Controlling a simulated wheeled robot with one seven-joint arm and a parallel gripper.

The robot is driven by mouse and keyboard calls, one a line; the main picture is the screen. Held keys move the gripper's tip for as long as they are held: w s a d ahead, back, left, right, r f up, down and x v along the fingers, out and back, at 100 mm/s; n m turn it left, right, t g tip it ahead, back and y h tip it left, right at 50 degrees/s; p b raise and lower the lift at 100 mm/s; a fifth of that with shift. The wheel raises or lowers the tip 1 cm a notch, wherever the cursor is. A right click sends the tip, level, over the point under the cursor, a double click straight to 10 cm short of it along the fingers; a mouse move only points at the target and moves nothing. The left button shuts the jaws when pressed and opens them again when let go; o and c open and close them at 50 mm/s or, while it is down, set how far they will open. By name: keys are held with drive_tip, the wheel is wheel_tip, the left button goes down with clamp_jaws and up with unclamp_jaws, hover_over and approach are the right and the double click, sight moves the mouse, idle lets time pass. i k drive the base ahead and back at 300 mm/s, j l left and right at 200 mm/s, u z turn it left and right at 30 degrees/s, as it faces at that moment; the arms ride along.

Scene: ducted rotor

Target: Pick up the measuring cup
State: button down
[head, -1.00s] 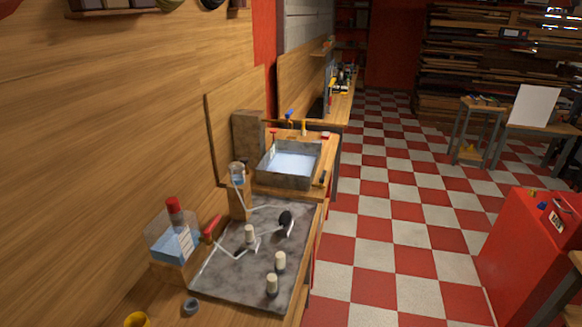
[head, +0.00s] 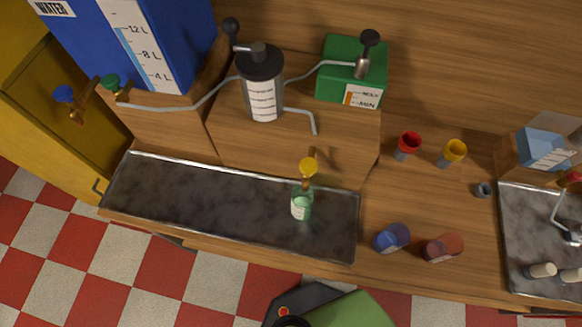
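A small clear greenish cup with white markings (head: 301,206) stands in the long metal tray (head: 200,200), toward its right end. It looks like the measuring cup, but the markings are too small to read. A yellow-topped piece (head: 308,168) is just behind it, partly overlapping its top in the picture. My gripper is not in view, so its state does not show.
A blue water tank (head: 130,40), a clear cylinder with a black lid (head: 262,95) and a green box (head: 345,75) stand behind the tray. Red (head: 408,146) and yellow (head: 453,153) funnels, plus blue (head: 391,238) and reddish (head: 442,249) cups, are to the right.

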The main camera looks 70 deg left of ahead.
sight(302, 202)
drive_tip(key=k+u, duration=0.1)
drive_tip(key=u, duration=4)
